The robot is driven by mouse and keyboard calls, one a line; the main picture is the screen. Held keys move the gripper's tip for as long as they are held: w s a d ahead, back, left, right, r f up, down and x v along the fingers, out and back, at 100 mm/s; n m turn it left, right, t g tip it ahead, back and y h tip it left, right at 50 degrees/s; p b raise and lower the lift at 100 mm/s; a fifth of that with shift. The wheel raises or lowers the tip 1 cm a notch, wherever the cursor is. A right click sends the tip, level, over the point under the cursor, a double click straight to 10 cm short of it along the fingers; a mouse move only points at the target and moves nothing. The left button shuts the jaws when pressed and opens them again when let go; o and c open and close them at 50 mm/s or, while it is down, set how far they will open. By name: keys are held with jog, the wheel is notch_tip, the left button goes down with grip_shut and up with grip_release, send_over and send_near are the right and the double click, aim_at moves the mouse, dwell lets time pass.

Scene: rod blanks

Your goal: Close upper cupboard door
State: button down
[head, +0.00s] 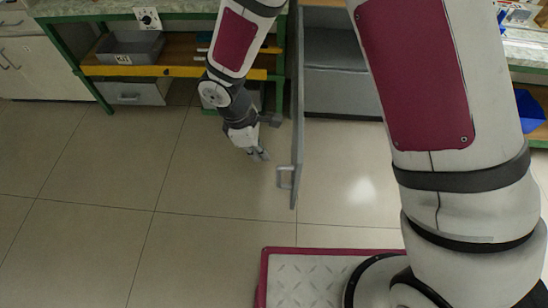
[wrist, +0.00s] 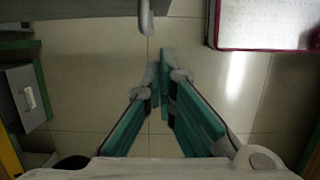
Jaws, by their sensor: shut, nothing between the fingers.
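The grey cupboard door (head: 298,120) stands open in the head view, seen nearly edge-on and pointing toward me. Its bar handle (head: 285,178) is on the left face near the close end. My gripper (head: 259,156) is to the left of the door, pointing down, apart from the handle in the picture. In the wrist view the fingers of my gripper (wrist: 162,72) are together and empty. A grey rounded piece (wrist: 146,18), likely the door's handle, shows at the top edge beyond the fingertips. My arm hides part of the cupboard.
The open grey cupboard interior (head: 335,75) is right of the door. A green-framed workbench (head: 70,55) with a grey bin (head: 130,48) and a grey drawer (head: 135,93) stands at the back left. A blue bin (head: 530,110) is at far right. The tiled floor (head: 100,190) at left is clear.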

aim_at(279, 170)
jog(key=d+f, duration=0.1)
jog(key=f, duration=0.1)
jog(key=d+f, duration=0.2)
jog(key=f, duration=0.1)
jog(key=d+f, duration=0.2)
jog(key=f, duration=0.1)
jog(key=shift+f, duration=0.2)
jog(key=shift+d, duration=0.6)
